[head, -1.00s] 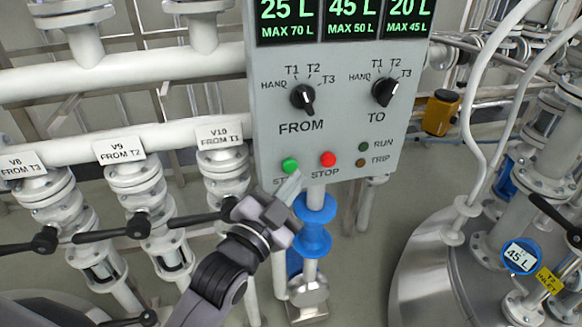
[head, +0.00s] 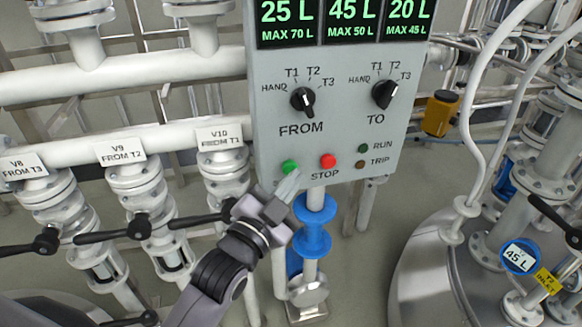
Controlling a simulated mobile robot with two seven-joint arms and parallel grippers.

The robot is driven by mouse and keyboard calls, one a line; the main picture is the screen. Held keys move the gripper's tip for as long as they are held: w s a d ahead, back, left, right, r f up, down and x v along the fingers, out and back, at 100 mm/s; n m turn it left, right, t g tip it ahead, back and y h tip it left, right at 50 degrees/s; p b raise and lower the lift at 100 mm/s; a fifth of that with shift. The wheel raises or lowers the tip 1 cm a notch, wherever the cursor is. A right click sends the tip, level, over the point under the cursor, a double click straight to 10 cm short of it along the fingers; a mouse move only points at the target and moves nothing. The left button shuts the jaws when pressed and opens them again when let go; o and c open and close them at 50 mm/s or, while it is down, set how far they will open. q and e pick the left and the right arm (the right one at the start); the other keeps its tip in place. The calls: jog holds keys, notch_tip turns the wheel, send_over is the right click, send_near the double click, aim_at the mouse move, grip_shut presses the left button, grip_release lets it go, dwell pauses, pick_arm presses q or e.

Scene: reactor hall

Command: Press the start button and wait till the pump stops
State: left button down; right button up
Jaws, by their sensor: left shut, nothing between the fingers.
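The green start button (head: 290,167) is at the lower left of the grey control panel (head: 345,130), its label mostly hidden behind my gripper. My left gripper (head: 292,180) is shut and empty, its fingertips just below the button and overlapping its lower edge in the picture. I cannot tell whether they touch it. The red stop button (head: 328,160) is to the right. The RUN lamp (head: 363,148) and the TRIP lamp (head: 360,164) look dark. The displays (head: 345,15) read 25 L, 45 L and 20 L. The FROM knob (head: 303,99) and TO knob (head: 383,93) sit below them. My right gripper is not in view.
Valves with black handles, labelled V8, V9 (head: 121,151) and V10 (head: 220,138), stand at the left. A blue pipe fitting (head: 313,238) is below the panel. A steel tank (head: 425,265) with a 45 L gauge (head: 519,257) is at the right.

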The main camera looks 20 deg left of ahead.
pick_arm(q)
jog(key=shift+w+a, duration=0.3)
jog(key=shift+w, duration=0.15)
dwell(0.8)
jog(key=shift+s+d, duration=0.1)
jog(key=shift+s+d+p, duration=0.45)
jog(key=shift+s, duration=0.25)
